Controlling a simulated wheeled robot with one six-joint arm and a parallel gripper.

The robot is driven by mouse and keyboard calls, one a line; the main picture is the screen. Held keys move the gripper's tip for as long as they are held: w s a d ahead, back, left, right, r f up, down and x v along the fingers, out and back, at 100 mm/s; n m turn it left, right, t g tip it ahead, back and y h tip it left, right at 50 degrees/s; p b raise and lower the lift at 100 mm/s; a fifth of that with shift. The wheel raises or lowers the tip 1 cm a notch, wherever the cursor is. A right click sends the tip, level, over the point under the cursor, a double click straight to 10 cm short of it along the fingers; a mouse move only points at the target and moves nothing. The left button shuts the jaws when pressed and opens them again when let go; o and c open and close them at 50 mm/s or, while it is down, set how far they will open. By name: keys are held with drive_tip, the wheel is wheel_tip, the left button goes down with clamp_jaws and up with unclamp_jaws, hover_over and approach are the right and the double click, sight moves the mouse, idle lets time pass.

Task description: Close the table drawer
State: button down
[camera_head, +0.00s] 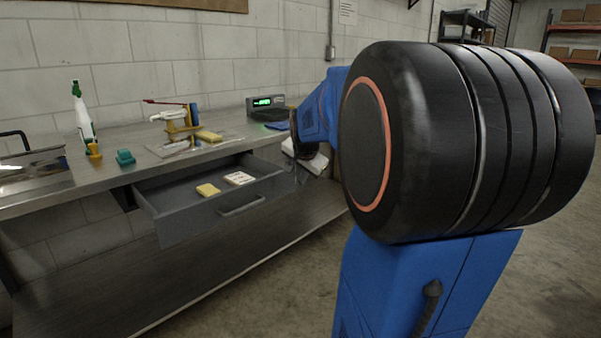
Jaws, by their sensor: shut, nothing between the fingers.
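The table drawer (222,209) is a grey metal drawer pulled out from under the steel worktable (112,182), with a bar handle (241,206) on its front. A yellow block (207,190) and a white card-like item (239,178) lie inside it. My gripper (298,150) is the dark end of my blue arm, just right of the drawer's right side and near the table edge. It is small and partly hidden; it is shut and empty. I cannot tell whether it touches the drawer.
On the tabletop are a spray bottle (83,112), a teal block (125,157), a yellow-and-red tool (181,121) and a scale with a green display (266,106). A white item (312,162) shows beside my gripper. A lower shelf (180,270) runs below; the floor in front is clear.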

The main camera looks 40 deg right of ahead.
drive_tip(key=w+f, duration=0.1)
drive_tip(key=w, duration=0.2)
drive_tip(key=w+d+f, duration=0.1)
drive_tip(key=shift+w+f, duration=0.35)
drive_tip(key=shift+w, duration=0.45)
drive_tip(key=w, duration=2.5)
drive_tip(key=shift+w+a, duration=0.25)
drive_tip(key=shift+a, duration=0.15)
drive_tip(key=shift+w+r, duration=0.2)
drive_tip(key=shift+w, duration=0.25)
drive_tip(key=shift+w, duration=0.1)
drive_tip(key=shift+a+r, duration=0.1)
